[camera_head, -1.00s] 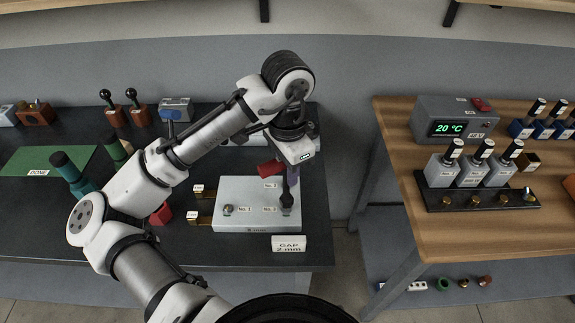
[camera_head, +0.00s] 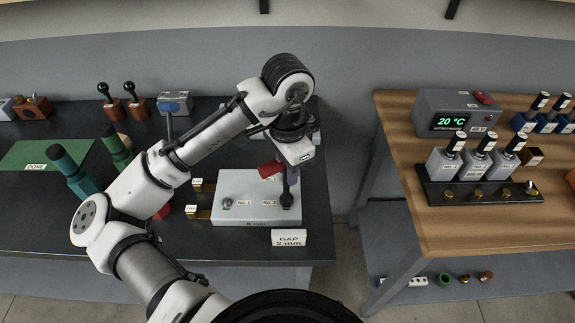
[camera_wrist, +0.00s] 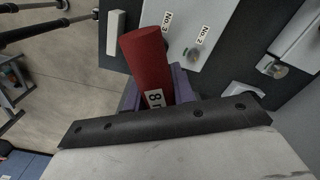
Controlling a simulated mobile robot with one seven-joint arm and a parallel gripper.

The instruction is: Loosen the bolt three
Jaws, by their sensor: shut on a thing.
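My gripper (camera_head: 292,178) has purple fingers and is shut on a red-handled tool (camera_head: 268,169). In the wrist view the red handle (camera_wrist: 146,55) lies between the purple fingers, with a partly hidden label starting with 8. The tool's dark lower end (camera_head: 287,199) points down at the front right of a light grey plate (camera_head: 256,181), beside the No. 3 label (camera_wrist: 168,21). Bolt three is hidden beneath the tool; I cannot tell how fully it is seated. Another bolt (camera_head: 227,203) shows at the plate's front left by the No. 1 label.
A gap sign reading 2 mm (camera_head: 289,237) stands before the plate. Teal (camera_head: 70,168) and green (camera_head: 116,148) handled tools stand further left, near a green mat (camera_head: 40,157). A wooden table (camera_head: 440,230) is at right.

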